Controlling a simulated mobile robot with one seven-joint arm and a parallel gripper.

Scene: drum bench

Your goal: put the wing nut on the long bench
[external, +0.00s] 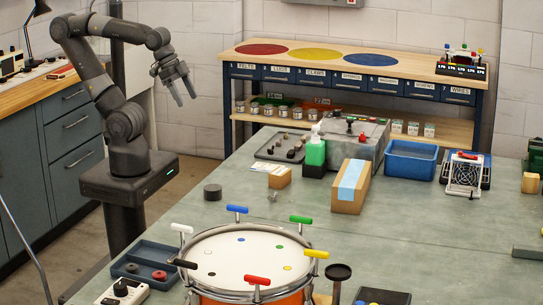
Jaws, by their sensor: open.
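A small silvery piece that looks like the wing nut (272,196) lies on the grey-green table (400,230), left of a cardboard box. It is too small to make out clearly. A long wooden-topped bench (412,68) with blue drawers and red, yellow and blue discs on its top stands along the back wall; I cannot tell whether it or the table is the long bench. My gripper (186,98) is open and empty, pointing down in the air at the upper left, well away from the silvery piece.
A drum (250,262) with coloured T-handles stands at the table's front. The taped cardboard box (350,187), green bottle (315,155), dark puck (212,192) and blue bin (410,160) surround the silvery piece's area. Table right of the drum is mostly clear.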

